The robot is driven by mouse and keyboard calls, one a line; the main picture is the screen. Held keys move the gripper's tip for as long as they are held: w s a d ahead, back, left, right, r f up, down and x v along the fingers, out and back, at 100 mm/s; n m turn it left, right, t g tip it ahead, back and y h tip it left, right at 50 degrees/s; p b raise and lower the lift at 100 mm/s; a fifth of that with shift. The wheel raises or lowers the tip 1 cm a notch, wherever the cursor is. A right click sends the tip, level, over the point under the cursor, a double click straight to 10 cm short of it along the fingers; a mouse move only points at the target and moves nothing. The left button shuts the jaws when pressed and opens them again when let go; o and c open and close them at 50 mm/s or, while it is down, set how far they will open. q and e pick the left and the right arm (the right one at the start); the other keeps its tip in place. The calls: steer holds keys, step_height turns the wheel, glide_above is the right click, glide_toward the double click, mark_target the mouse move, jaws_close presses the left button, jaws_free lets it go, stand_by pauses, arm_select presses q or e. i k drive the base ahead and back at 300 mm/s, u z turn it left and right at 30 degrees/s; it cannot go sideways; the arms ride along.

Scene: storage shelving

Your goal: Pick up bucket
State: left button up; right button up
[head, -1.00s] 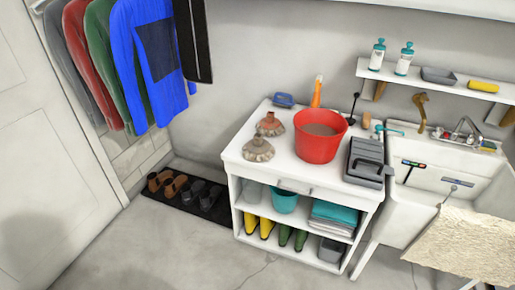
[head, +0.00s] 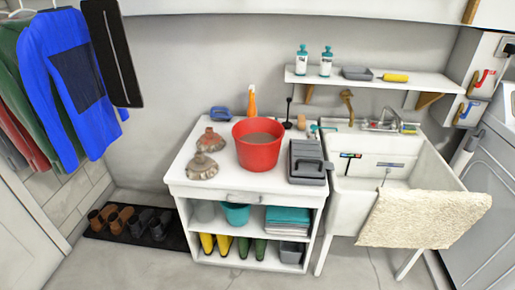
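A red bucket (head: 258,152) stands upright on top of the white cabinet (head: 235,187), near the middle of its top. Its open top shows a greyish-brown inside. A second, teal bucket (head: 236,214) sits on the cabinet's upper open shelf, partly hidden under the top. Neither of my grippers shows in the head view.
Two mop heads (head: 203,166) lie left of the red bucket. A sink (head: 350,197) with a draped towel (head: 425,218) is at right. The floor in front is clear.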

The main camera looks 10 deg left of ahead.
mark_target(259, 141)
steer(key=z, duration=0.55)
steer(key=i, duration=1.35)
steer(key=u, duration=0.05)
